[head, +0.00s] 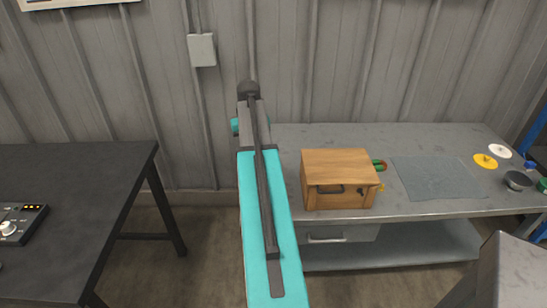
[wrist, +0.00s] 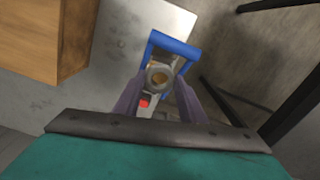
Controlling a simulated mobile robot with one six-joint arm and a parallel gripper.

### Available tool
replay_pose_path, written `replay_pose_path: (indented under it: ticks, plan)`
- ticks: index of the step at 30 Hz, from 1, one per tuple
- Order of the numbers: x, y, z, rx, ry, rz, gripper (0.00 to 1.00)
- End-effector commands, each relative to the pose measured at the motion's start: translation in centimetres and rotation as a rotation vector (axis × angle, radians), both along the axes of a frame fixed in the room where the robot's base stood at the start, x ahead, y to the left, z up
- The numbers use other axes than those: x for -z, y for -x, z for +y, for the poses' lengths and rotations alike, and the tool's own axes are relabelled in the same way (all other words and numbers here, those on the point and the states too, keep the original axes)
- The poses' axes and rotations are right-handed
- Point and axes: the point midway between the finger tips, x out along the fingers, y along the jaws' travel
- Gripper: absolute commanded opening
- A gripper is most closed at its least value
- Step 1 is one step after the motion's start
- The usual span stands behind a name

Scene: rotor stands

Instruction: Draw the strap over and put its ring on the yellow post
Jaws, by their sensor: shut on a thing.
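In the wrist view my gripper (wrist: 160,80) reaches down with its two purplish fingers on either side of a grey ring (wrist: 160,70), and it is shut on it. A yellowish spot, perhaps the yellow post (wrist: 158,79), shows inside the ring; I cannot tell whether the ring is around it or above it. A blue U-shaped frame (wrist: 175,46) surrounds the ring, and a small red part (wrist: 144,101) lies by the left finger. No strap can be made out clearly. In the head view my arm hides the gripper and these parts.
A wooden box (head: 338,180) stands on the grey bench (head: 430,208); its side also shows at the wrist view's upper left (wrist: 40,35). A grey mat (head: 440,178), a yellow disc (head: 485,161) and a white disc (head: 500,151) lie right of it. A black table (head: 75,180) stands left.

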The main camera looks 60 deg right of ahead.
Motion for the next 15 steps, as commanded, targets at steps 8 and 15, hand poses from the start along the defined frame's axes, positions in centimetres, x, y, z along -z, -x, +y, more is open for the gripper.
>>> replay_pose_path:
  ticks: [8, 15]
  plan:
    - [0.2, -5.8, 7.4, -0.198, 0.000, 0.000, 0.17]
    - [0.4, -9.8, 14.0, -0.365, 0.000, 0.000, 0.17]
